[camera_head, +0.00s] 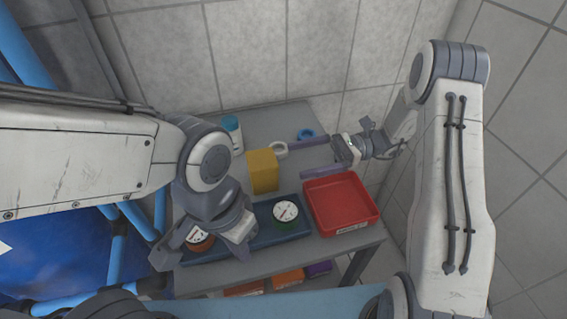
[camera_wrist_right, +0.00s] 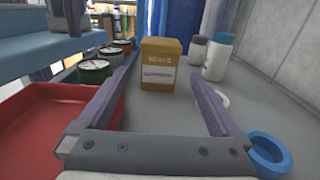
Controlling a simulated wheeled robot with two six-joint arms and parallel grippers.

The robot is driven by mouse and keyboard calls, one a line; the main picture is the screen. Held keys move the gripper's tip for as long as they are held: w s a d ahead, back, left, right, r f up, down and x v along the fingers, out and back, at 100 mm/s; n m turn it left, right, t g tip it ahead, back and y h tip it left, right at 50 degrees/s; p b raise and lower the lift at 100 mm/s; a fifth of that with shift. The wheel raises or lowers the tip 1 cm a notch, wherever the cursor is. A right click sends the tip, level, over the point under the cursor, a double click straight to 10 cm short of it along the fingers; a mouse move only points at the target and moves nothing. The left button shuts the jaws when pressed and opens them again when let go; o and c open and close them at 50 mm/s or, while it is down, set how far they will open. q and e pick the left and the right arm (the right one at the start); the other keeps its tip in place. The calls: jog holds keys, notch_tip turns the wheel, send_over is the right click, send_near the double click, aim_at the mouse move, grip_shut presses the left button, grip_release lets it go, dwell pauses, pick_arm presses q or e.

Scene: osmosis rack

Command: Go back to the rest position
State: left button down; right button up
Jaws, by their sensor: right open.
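My right gripper (camera_head: 297,159) is open and empty over the back right of the grey table. Its two purple fingers are apart and point left toward a yellow box (camera_head: 263,171). In the right wrist view, the box (camera_wrist_right: 162,65) stands upright ahead of the open right gripper (camera_wrist_right: 160,84), with nothing between the fingers. My left gripper (camera_head: 203,246) is over the front left of the table, above a can with an orange side (camera_head: 196,242) that it partly covers. Its fingertips are hard to make out, so I cannot tell whether it is open.
A red tray (camera_head: 341,180) lies at the table's right. A dark blue tray (camera_head: 262,240) beside it holds a green can (camera_head: 285,212). A white ring (camera_head: 279,150), a blue ring (camera_head: 306,134) and white bottles (camera_wrist_right: 218,57) stand toward the back. A tiled wall (camera_head: 330,45) is behind.

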pick_arm(q)
jog(key=shift+f, duration=0.1)
pick_arm(e)
jog(key=shift+w+d, duration=0.15)
jog(key=shift+d, duration=0.8)
